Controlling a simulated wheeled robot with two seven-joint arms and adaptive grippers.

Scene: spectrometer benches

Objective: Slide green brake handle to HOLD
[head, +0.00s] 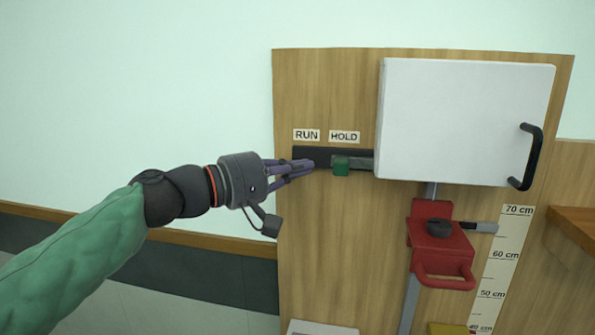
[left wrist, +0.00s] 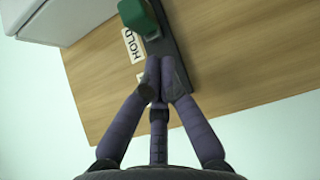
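The green brake handle (head: 341,166) sits on a dark horizontal slide track (head: 322,152) on the wooden panel, below the HOLD label (head: 344,137). The RUN label (head: 306,135) is to its left. My left gripper (head: 308,167) is at the left part of the track, below RUN, with its purple fingers drawn together and nothing seen between them. In the left wrist view the fingertips (left wrist: 161,72) nearly meet over the track, and the green handle (left wrist: 138,15) is beyond them, apart. Whether the fingers touch the track is unclear. My right gripper is out of view.
A white box (head: 465,120) with a black handle stands right of the track, close to the green handle. Below it a red carriage (head: 440,240) is on a metal post beside a centimetre scale (head: 502,262). The wall left of the panel is bare.

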